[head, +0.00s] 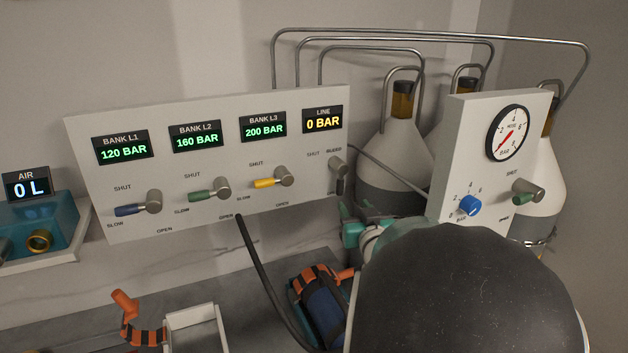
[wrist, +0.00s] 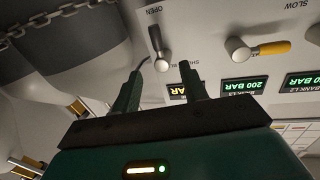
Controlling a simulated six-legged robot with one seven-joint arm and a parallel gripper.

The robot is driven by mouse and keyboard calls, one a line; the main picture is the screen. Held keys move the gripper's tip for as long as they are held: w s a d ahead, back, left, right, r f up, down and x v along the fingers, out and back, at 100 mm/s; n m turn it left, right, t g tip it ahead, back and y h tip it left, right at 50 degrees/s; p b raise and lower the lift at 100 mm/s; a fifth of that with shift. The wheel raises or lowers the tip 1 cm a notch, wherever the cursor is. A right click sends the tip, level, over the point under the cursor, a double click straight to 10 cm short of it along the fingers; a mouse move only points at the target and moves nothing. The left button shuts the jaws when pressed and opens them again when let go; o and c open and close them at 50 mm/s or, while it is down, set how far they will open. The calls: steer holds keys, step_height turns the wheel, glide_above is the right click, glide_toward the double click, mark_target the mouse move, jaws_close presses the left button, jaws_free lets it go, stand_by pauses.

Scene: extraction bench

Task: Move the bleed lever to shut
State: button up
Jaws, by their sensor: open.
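The bleed lever (head: 340,185) is at the right end of the white valve panel, its dark handle hanging down from a grey hub. SHUT is printed to the left of the hub. In the wrist view, which is upside down, the bleed lever (wrist: 155,37) points toward the printed OPEN. My gripper (wrist: 160,80) is open and empty, its two teal fingers apart with the lever's hub beyond their tips. In the head view my gripper (head: 356,232) shows below and right of the lever, partly hidden by my dark arm link.
Blue (head: 130,210), green (head: 202,194) and yellow (head: 265,183) bank levers sit left on the panel (head: 220,155). The LINE display (head: 322,119) reads 0 BAR. A gauge panel (head: 455,150) and white-topped cylinders (head: 400,155) stand right. A black hose (head: 262,265) hangs below the panel.

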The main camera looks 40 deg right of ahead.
mark_target(342, 185)
steer(key=x, duration=1.3)
steer(key=shift+w+d+f, duration=0.1)
steer(key=shift+d, duration=0.1)
steer(key=shift+c, duration=0.2)
jaws_close()
